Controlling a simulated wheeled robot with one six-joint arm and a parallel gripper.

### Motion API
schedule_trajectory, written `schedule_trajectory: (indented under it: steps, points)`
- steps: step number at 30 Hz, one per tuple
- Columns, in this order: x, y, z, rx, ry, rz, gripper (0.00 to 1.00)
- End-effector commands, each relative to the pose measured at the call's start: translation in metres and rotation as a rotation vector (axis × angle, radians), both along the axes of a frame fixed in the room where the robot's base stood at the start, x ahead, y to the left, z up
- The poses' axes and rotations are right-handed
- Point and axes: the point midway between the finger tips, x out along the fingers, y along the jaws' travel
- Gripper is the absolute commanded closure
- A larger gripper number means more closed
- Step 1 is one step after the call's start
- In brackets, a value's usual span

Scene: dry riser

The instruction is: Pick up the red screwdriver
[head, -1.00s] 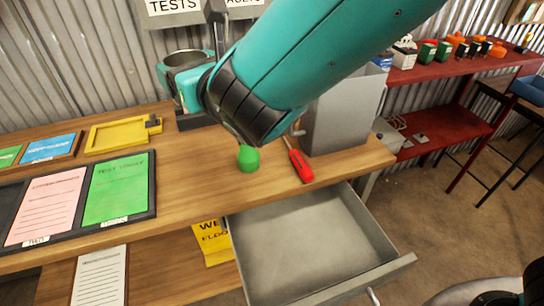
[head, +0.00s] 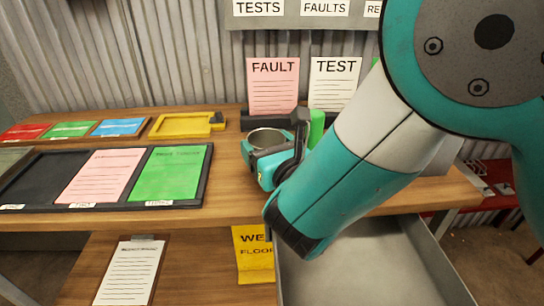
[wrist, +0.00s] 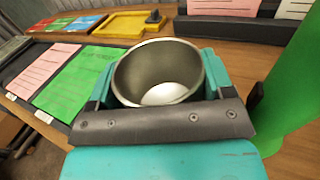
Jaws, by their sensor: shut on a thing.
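The red screwdriver is not visible in either current view; my arm covers much of the right side of the bench in the head view. My gripper (head: 268,142) is above the wooden bench, near its back. In the wrist view my gripper (wrist: 158,75) is shut on a round metal cup (wrist: 140,75), with teal jaws on both sides of it. I look down into the cup, which has a pale patch at its bottom. The cup's rim also shows in the head view (head: 267,136).
A green object (head: 317,128) stands close to the right of my gripper. An open grey drawer (head: 440,262) is below my arm. Paper trays (head: 209,172) and a yellow tray (head: 187,124) lie to the left. Bare bench wood (head: 230,190) lies left of my gripper.

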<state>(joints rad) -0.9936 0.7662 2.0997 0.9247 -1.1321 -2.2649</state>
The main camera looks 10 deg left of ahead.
Motion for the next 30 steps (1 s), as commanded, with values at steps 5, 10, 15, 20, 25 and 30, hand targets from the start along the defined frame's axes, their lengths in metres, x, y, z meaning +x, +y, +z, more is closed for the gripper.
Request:
schedule_trajectory:
  steps: [5, 10, 15, 20, 25, 30]
  points:
    - [0.000, 0.000, -0.028, 0.000, 0.000, 0.000, 0.50]
    - [0.000, 0.000, -0.026, 0.001, -0.001, 0.000, 0.50]
    - [0.000, 0.000, -0.028, 0.000, 0.000, 0.000, 0.50]
    - [0.000, 0.000, -0.030, 0.001, 0.001, -0.001, 0.15]
    - [0.000, 0.000, -0.030, 0.000, 0.000, -0.001, 0.15]
    - [-0.001, -0.001, -0.026, -0.001, 0.001, 0.000, 0.15]
